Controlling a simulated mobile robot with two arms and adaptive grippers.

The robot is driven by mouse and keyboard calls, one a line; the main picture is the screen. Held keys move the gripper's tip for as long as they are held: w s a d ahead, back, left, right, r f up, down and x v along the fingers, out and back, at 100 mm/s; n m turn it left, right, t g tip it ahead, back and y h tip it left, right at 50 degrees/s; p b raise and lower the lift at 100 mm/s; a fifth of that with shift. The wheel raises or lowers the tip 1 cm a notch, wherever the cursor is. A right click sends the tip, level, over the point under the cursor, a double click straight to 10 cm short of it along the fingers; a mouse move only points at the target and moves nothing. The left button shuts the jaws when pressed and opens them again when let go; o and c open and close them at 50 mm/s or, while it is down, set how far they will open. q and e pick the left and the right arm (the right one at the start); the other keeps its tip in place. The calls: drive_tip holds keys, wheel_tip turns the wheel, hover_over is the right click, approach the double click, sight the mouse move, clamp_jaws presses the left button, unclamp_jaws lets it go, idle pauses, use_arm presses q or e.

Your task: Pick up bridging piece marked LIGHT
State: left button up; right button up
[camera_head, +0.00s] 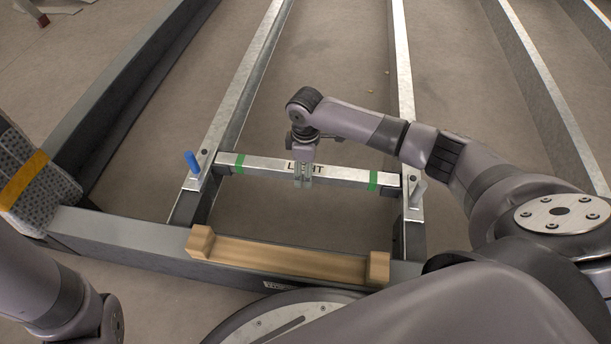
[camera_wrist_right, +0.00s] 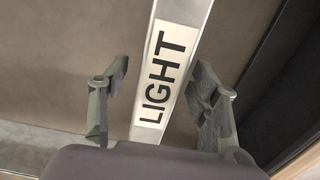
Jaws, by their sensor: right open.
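The bridging piece marked LIGHT (camera_head: 270,166) is a grey metal bar with a green band near each end. It spans between two metal rails in the head view. Its white label with black letters shows large in the right wrist view (camera_wrist_right: 163,80). My right gripper (camera_head: 303,182) is over the middle of the bar and hides part of the label. In the right wrist view its open fingers (camera_wrist_right: 158,105) stand one on each side of the bar, apart from it. My left arm shows at the lower left, but its gripper is out of view.
A blue peg (camera_head: 191,162) stands at the bar's left end and a grey peg (camera_head: 418,193) at its right end. A wooden piece (camera_head: 290,256) with raised end blocks lies on the near cross beam (camera_head: 130,236). A grey padded block with an orange strap (camera_head: 32,180) is at left.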

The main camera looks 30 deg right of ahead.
drive_tip(key=shift+c, duration=0.2)
clamp_jaws()
idle(0.6)
drive_tip(key=shift+w+r, duration=0.1)
